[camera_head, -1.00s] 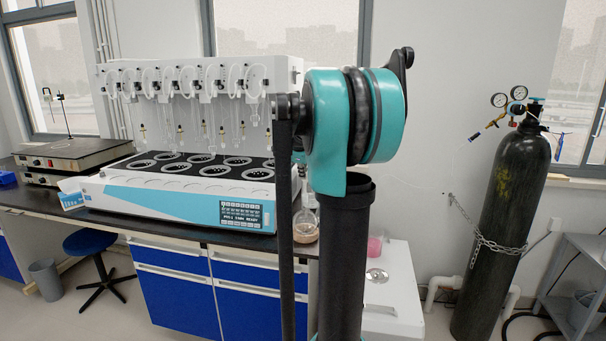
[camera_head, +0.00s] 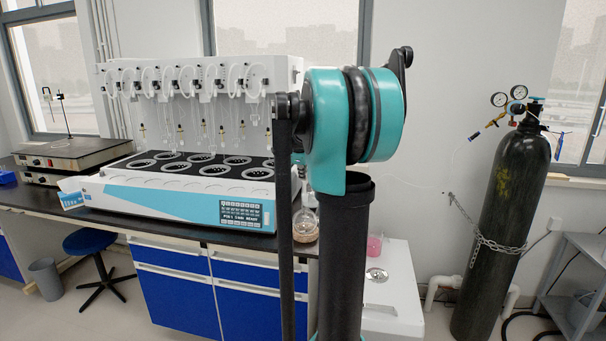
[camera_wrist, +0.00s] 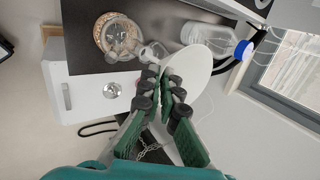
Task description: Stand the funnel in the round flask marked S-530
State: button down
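A round flask with brown liquid (camera_wrist: 118,38) stands on the dark bench top in the wrist view. In the head view the flask (camera_head: 305,233) is partly hidden behind my arm. Its marking cannot be read. The funnel (camera_wrist: 195,62) shows as a pale, wide cone with a clear narrower part toward the flask. My gripper (camera_wrist: 162,80) is shut on the funnel near the rim, and the funnel lies beside the flask in the picture. Whether the stem is over the flask's mouth or touching it cannot be told. My gripper is hidden in the head view.
A clear bottle with a blue cap (camera_wrist: 226,44) lies close to the funnel in the wrist view. The multi distiller (camera_head: 175,200) fills the bench to the left. A pink vessel (camera_head: 375,245) is on the white cabinet (camera_head: 395,300). A gas cylinder (camera_head: 505,220) stands at the right.

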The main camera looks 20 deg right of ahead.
jog(key=shift+f, duration=2.45)
dwell(0.4)
jog(key=c, duration=1.6)
grip_release()
jog(key=shift+c, duration=0.2)
jog(key=shift+r, duration=0.1)
jog(key=v, duration=1.2)
